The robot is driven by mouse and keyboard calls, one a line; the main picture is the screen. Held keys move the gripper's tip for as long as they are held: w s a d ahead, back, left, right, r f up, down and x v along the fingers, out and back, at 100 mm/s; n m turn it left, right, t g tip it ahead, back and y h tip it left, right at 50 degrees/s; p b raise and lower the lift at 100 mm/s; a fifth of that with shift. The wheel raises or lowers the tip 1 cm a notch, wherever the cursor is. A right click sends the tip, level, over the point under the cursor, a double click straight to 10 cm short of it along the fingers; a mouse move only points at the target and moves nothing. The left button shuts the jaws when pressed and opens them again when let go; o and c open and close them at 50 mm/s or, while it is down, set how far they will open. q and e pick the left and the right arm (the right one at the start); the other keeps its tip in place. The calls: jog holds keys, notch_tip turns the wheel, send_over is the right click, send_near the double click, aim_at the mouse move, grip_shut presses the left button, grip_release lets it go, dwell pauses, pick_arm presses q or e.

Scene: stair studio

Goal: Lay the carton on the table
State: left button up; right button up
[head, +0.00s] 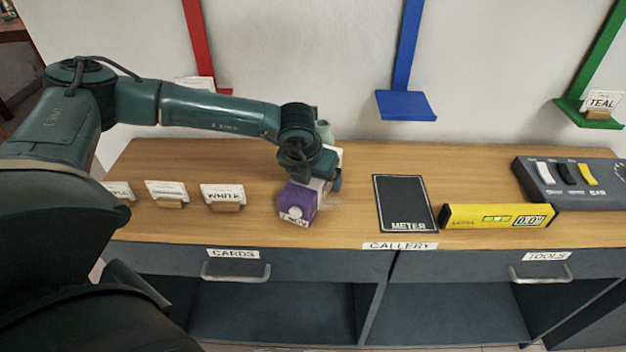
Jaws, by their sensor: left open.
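The carton (298,203), purple and white, is on the wooden table top (350,158), left of the dark METER mat. It seems to lie on its side with a purple end toward me; its far part is hidden by my gripper. My left gripper (322,190) is open, pointing down right at the carton's far right part. I cannot tell whether the fingers touch it. My right gripper is not in view.
The METER mat (404,203), a yellow level (497,216) and a grey switch box (575,184) stand to the right. Several cards in wooden holders (224,197) stand to the left. Red, blue (406,105) and green wall brackets hang behind. Drawers and open shelves are below the front edge.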

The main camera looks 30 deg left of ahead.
pick_arm(q)
jog(key=shift+f, duration=0.15)
jog(key=c, duration=1.6)
jog(key=shift+w, duration=0.15)
grip_shut()
jog(key=shift+r, duration=0.2)
